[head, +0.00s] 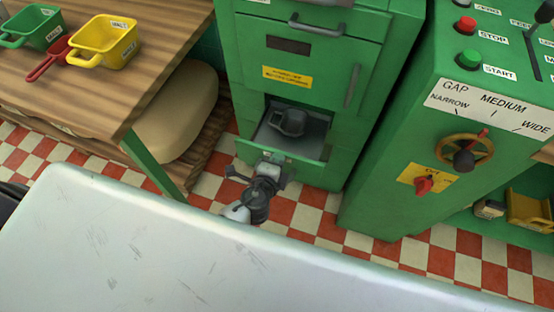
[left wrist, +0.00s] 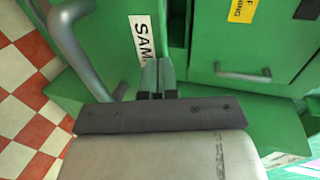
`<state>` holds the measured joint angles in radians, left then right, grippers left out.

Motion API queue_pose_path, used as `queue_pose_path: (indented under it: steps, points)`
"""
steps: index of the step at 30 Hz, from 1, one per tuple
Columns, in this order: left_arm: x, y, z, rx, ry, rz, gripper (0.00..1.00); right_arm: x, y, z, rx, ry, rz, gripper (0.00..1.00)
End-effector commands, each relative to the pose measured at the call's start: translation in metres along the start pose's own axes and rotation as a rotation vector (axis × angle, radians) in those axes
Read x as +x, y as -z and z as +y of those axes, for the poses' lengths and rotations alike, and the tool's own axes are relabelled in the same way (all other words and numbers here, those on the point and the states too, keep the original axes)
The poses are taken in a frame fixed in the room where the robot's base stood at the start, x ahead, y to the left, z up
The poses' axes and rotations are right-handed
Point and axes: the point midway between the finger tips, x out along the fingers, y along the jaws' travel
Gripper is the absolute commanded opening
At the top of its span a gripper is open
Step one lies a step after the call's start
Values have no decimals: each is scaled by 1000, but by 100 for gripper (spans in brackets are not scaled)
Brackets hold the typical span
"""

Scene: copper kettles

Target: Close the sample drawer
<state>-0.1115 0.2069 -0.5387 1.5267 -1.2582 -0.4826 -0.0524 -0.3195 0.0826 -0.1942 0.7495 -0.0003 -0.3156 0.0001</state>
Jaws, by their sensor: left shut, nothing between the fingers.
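The sample drawer (head: 312,149) is pulled out of the green cabinet, with its grey inside showing in the head view. A dark grey object (head: 290,122) sits in it. In the left wrist view the drawer front carries a white label (left wrist: 143,38) reading "SAM", the rest cut off, and a grey handle (left wrist: 78,45). My left gripper (head: 266,172) is at the drawer's front side, shut and empty. Its fingertips (left wrist: 157,78) are close to the front beside the label; I cannot tell whether they touch. My right gripper is not in view.
The green cabinet (head: 330,95) rises behind the drawer. A wooden table (head: 110,95) with yellow and green scoops is at left, above a beige sack (head: 180,110). A green control machine (head: 400,150) stands at right. Checkered floor (head: 310,215) shows between.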

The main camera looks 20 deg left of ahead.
Motion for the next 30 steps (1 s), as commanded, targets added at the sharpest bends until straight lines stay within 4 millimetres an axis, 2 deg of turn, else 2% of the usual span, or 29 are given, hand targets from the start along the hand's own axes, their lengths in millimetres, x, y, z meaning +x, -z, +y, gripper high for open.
queue_pose_path:
  steps: [5,14,21,30]
  points:
    - [15,0,-5,-1,3,-2,0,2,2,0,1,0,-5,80]
    - [74,0,-23,-2,5,-1,0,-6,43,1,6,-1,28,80]
    - [119,0,-36,0,3,0,0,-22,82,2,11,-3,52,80]
    - [150,0,-46,0,1,-1,0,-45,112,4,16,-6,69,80]
